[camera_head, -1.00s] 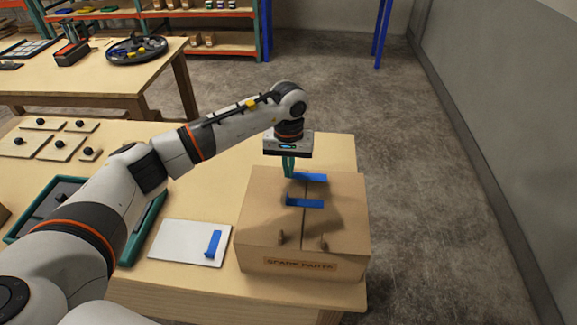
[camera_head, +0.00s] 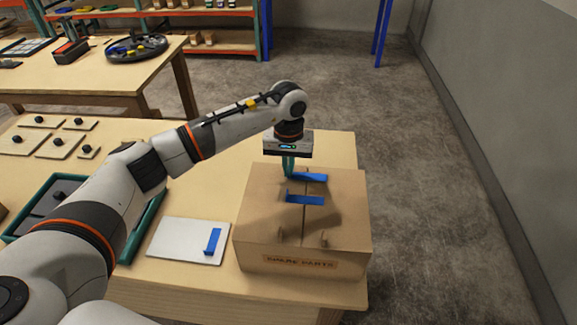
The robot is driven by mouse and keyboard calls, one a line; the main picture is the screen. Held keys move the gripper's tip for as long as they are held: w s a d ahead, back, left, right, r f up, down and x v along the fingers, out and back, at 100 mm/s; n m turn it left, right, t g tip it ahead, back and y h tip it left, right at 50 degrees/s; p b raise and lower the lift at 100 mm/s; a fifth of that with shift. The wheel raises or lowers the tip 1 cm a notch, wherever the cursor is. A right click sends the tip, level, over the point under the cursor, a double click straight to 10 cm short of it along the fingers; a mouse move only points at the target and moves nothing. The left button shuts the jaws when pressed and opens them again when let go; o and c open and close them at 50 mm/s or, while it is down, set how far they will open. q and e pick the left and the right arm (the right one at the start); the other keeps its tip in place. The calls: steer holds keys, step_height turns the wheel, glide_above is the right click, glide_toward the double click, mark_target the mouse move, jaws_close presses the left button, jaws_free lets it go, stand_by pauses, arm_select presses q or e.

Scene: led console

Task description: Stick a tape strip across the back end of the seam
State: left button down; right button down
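A closed cardboard box (camera_head: 265,225) labelled "SPARE PARTS" stands at the table's front right, with a dark seam (camera_head: 303,222) running front to back on its top. One blue tape strip (camera_head: 303,199) lies across the middle of the seam, its left end turned up as a tab. Another blue strip (camera_head: 312,177) is at the back end of the seam, level across it. My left gripper (camera_head: 288,170) points down there, its teal fingers closed at that strip's left end. Whether the strip touches the box is unclear. A third strip (camera_head: 213,241) is on a white board (camera_head: 180,240). My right gripper is out of view.
A teal-rimmed tray (camera_head: 152,222) lies left of the board, partly behind my arm. Several small plates with black knobs lie at the table's (camera_head: 200,287) back left.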

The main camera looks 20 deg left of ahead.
arm_select(q)
steer(key=shift+f+b, duration=0.3)
steer(key=shift+f, duration=0.1)
stand_by(0.4)
steer(key=c, duration=1.6)
jaws_free()
steer(key=shift+o, duration=0.2)
